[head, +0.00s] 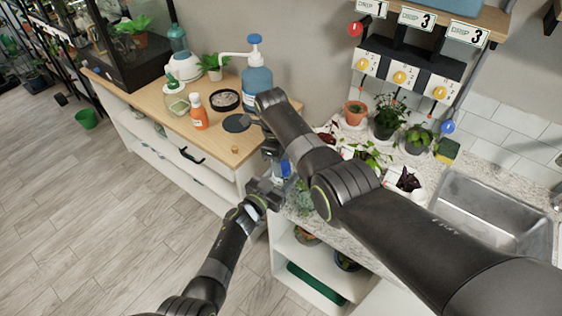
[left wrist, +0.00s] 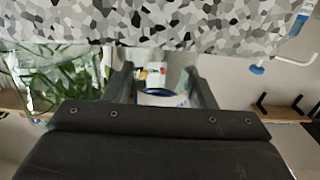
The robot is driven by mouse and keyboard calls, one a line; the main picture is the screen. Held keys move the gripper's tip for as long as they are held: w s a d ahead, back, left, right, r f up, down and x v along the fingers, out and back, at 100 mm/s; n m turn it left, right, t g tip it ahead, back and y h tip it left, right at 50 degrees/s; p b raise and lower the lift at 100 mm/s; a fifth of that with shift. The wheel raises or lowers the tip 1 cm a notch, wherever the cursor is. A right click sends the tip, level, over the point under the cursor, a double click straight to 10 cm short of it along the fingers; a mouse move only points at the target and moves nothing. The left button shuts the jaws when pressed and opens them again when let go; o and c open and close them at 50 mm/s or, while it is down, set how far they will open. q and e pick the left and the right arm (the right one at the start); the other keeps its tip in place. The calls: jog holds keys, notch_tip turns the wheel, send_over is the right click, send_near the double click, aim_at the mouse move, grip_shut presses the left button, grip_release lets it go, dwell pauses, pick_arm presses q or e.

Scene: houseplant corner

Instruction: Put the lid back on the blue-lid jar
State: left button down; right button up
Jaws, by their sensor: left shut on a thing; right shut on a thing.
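The jar (head: 284,169), clear with blue showing, is just above the front edge of the speckled counter in the head view. My left gripper (head: 274,186) reaches it from the lower left and is shut on it. In the left wrist view a pale jar part with a blue band (left wrist: 160,93) sits between the fingers of my left gripper (left wrist: 163,88). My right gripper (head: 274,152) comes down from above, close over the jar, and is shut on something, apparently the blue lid. My right arm hides most of it, so whether lid and jar touch cannot be told.
A wooden-topped cabinet (head: 240,150) holds a blue pump bottle (head: 257,82), an orange bottle (head: 198,112), a black-rimmed dish (head: 224,100) and a dark disc (head: 237,123). Potted plants (head: 389,117) and a sink (head: 490,210) are at right. The floor (head: 100,210) at left is largely clear.

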jog(key=m, duration=0.7)
jog(key=shift+w+g+y, duration=0.2)
jog(key=shift+g+y, duration=0.1)
jog(key=o, duration=0.9)
jog(key=shift+s, duration=0.1)
jog(key=shift+o, duration=0.2)
jog(key=shift+r, duration=2.25)
jog(key=shift+c, duration=0.4)
